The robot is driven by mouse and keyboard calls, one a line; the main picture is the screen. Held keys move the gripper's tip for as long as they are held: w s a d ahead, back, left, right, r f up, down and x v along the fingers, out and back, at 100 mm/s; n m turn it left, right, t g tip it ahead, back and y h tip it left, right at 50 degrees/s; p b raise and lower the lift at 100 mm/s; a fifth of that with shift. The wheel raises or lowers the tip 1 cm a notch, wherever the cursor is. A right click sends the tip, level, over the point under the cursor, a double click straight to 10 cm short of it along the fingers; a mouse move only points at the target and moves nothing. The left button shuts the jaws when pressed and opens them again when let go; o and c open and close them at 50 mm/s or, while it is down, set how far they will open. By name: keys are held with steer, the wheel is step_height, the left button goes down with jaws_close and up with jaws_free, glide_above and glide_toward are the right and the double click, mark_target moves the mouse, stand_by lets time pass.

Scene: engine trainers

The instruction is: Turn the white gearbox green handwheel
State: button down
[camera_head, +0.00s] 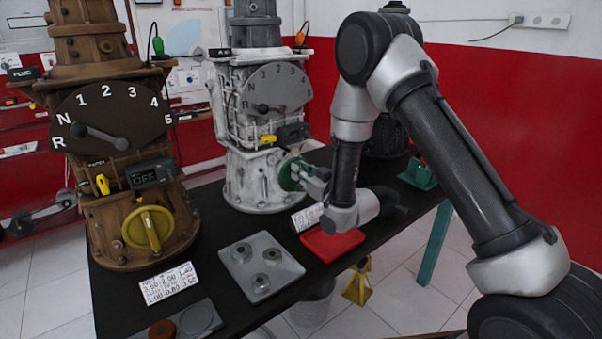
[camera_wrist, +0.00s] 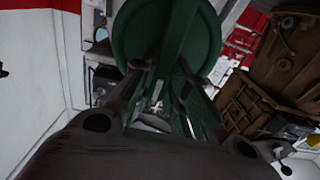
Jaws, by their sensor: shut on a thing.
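The white gearbox (camera_head: 252,183) stands upright on the dark table, with a grey dial plate numbered like a gear selector on its front. Its green handwheel (camera_head: 291,173) is low on the right side, partly hidden by my gripper (camera_head: 312,180). My gripper reaches it from the right and is shut on the handwheel. In the wrist view the green handwheel (camera_wrist: 180,35) fills the upper middle, and the fingers of my gripper (camera_wrist: 165,75) lie on either side of its grip bar.
A brown gearbox (camera_head: 135,215) with a yellow handwheel (camera_head: 149,228) stands at the left. A grey plate with round knobs (camera_head: 262,266), a red tray (camera_head: 332,243) and a label card (camera_head: 169,283) lie in front. A green object (camera_head: 419,174) sits at the table's right.

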steer(key=shift+w+d+f+m, duration=0.3)
steer(key=shift+f+m, duration=0.25)
steer(key=shift+m, duration=2.9)
steer(key=shift+w+d+f+m, duration=0.15)
steer(key=shift+d+f+m, duration=0.35)
steer(key=shift+m, duration=2.9)
steer(key=shift+w+d+f+m, duration=0.3)
steer(key=shift+f+m, duration=0.25)
steer(key=shift+m, duration=2.9)
steer(key=c, duration=1.4)
jaws_free()
